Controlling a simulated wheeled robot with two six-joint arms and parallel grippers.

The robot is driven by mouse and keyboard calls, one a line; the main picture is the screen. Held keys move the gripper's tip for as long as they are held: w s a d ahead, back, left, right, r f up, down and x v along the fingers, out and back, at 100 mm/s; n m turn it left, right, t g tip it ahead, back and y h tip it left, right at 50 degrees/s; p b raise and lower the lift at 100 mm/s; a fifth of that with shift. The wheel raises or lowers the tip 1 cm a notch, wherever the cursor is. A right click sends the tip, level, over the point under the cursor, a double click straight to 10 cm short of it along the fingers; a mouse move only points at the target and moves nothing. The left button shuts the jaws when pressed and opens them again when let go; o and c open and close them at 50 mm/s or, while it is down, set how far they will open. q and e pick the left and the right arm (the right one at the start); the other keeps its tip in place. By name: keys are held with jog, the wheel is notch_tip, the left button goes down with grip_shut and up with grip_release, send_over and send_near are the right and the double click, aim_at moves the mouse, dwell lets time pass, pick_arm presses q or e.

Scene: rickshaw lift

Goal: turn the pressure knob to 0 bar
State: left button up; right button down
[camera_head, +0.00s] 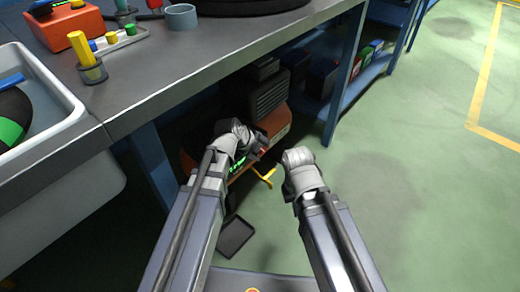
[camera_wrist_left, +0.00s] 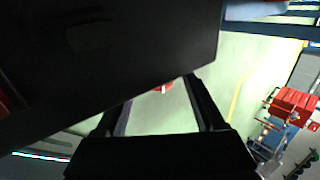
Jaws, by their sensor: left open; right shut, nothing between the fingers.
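An orange-red compressor (camera_head: 275,123) with a grey ribbed part (camera_head: 268,96) stands on the floor under the workbench. Its front is partly hidden by my left arm, and I cannot clearly make out the pressure knob. My left gripper (camera_head: 258,148) is at the near side of the compressor; I cannot tell whether it touches. In the left wrist view its two dark fingers (camera_wrist_left: 162,103) are apart, with a small red thing (camera_wrist_left: 163,88) seen beyond the gap. My right gripper (camera_head: 299,160) is to the right of the compressor, shut and empty, its fingers hardly visible.
The grey workbench top (camera_head: 215,65) overhangs the compressor, with a blue leg (camera_head: 343,80) on the right. A blue shelf (camera_head: 368,75) stands behind. A dark tray (camera_head: 235,237) lies on the floor. Green floor (camera_head: 420,190) is clear on the right.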

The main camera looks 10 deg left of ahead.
pick_arm(q)
jog(key=p+v, duration=0.6)
jog(key=v, duration=0.1)
jog(key=shift+a+r, duration=0.15)
jog(key=shift+r, duration=0.15)
jog(key=shift+s, duration=0.15)
jog(key=w+d+n+g+y+p, duration=0.1)
jog(key=n+g+p, duration=0.1)
jog(key=n, duration=0.9)
jog(key=w+d+r+n+g+y+p, duration=0.1)
jog(key=n+g+p, duration=0.1)
jog(key=n, duration=0.9)
jog(key=w+d+n+g+y+p, duration=0.1)
jog(key=w+n, duration=0.1)
jog(key=n, duration=0.8)
jog(key=shift+r+n+g+y+p, duration=0.25)
jog(key=shift+n+g+y+p, duration=0.15)
jog(key=n, duration=0.3)
jog(key=shift+w+r, duration=0.15)
jog(key=shift+w, duration=0.15)
